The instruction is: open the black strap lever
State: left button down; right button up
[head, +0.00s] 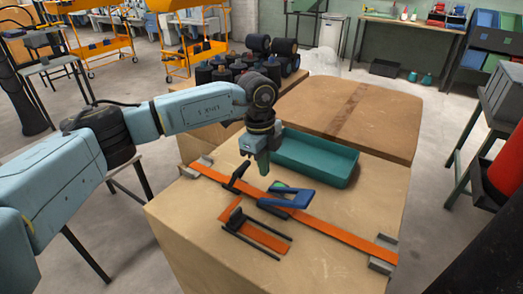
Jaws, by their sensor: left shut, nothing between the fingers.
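My left gripper (263,165) points down above the table, shut and empty, just left of the teal tray. An orange strap (335,231) runs diagonally across the tabletop between grey end brackets. A black lever-like part (237,177) sits on the strap, below and left of my gripper and apart from it. A second black part (236,216) stands in front, on a short orange strip with dark rods. I cannot tell for sure which is the black strap lever. A blue lever (291,198) with a green part beside it lies across the strap. My right gripper is out of view.
The teal tray (347,168) stands behind the strap, close to my gripper. A large brown box (375,115) lies behind it. Several dark rolls (235,70) stand at the back left. The tabletop's front part (190,215) is clear.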

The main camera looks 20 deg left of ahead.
aim_at(238, 174)
pick_arm(q)
notch_tip(238, 174, down, 2)
jog(key=shift+f, duration=0.1)
jog(key=shift+w+a+r, duration=0.1)
jog(key=shift+a+r, duration=0.1)
jog(key=shift+a, duration=0.45)
jog(key=shift+w+a+r, duration=0.1)
jog(key=shift+a+r, duration=0.1)
jog(key=shift+a, duration=0.4)
jog(key=shift+w+a+r, duration=0.1)
jog(key=shift+a+r, duration=0.1)
jog(key=shift+a, duration=0.45)
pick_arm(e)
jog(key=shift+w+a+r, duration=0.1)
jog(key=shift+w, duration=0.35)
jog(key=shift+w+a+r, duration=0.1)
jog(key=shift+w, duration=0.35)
